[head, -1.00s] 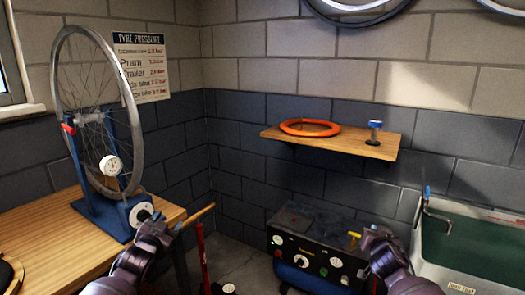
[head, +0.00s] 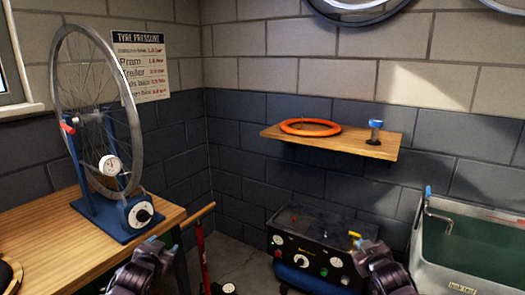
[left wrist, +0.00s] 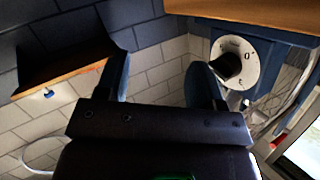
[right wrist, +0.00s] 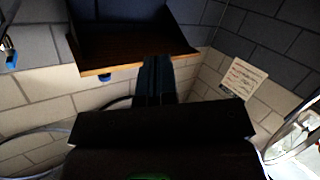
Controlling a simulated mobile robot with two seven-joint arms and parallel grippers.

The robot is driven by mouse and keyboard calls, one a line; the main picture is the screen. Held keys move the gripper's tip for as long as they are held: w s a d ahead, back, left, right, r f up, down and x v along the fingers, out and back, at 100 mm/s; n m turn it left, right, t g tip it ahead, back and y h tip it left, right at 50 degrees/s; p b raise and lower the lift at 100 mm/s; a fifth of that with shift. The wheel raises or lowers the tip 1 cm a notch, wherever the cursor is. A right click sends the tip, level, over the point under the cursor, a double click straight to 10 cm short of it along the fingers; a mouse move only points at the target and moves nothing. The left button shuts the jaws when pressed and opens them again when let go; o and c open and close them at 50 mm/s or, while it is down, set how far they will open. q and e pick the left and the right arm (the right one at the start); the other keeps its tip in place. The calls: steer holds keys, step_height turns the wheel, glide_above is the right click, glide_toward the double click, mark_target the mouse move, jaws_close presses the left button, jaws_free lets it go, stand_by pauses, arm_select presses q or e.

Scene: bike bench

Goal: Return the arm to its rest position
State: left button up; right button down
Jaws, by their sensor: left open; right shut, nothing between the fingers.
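My left gripper (head: 157,246) is low in the head view, in front of the bench's right end. In the left wrist view its two fingers (left wrist: 165,82) stand wide apart with nothing between them. My right gripper (head: 366,243) is in front of the black control box in the head view. In the right wrist view its fingers (right wrist: 154,78) are together and hold nothing. Both arms are mostly below the head view's lower edge.
A wooden bench (head: 60,250) carries a wheel stand (head: 97,210) with a wheel. A black compressor panel (head: 312,250) stands mid-floor, a red pump (head: 201,255) beside it. A green-lined sink (head: 470,248) is at right. A wall shelf (head: 370,145) holds an orange ring (head: 310,127) and a blue-topped item (head: 375,130).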

arm_select(q)
steer(key=s+d+f+n+g, duration=0.1)
steer(key=s+f, duration=0.6)
steer(key=s, duration=0.3)
steer(key=s+f+g, duration=0.1)
steer(key=s+f, duration=0.5)
steer(key=s, duration=0.4)
arm_select(e)
steer(key=s+a+f+m+g, duration=0.1)
steer(key=s+f, duration=0.6)
steer(key=s, duration=0.3)
steer(key=s+f+g, duration=0.1)
steer(key=s+f, duration=0.5)
steer(key=s, duration=0.4)
arm_select(q)
steer(key=s+d+f+n+g, duration=0.1)
steer(key=s+f+n+g, duration=0.1)
steer(key=s, duration=2.1)
steer(key=shift+n+y, duration=0.3)
arm_select(e)
steer(key=s+a+f+m+g, duration=0.1)
steer(key=s+f+m+g, duration=0.1)
steer(key=s, duration=2.1)
steer(key=shift+m+h, duration=0.3)
arm_select(q)
steer(key=shift+s+f, duration=0.1)
arm_select(e)
steer(key=shift+s+f, duration=0.1)
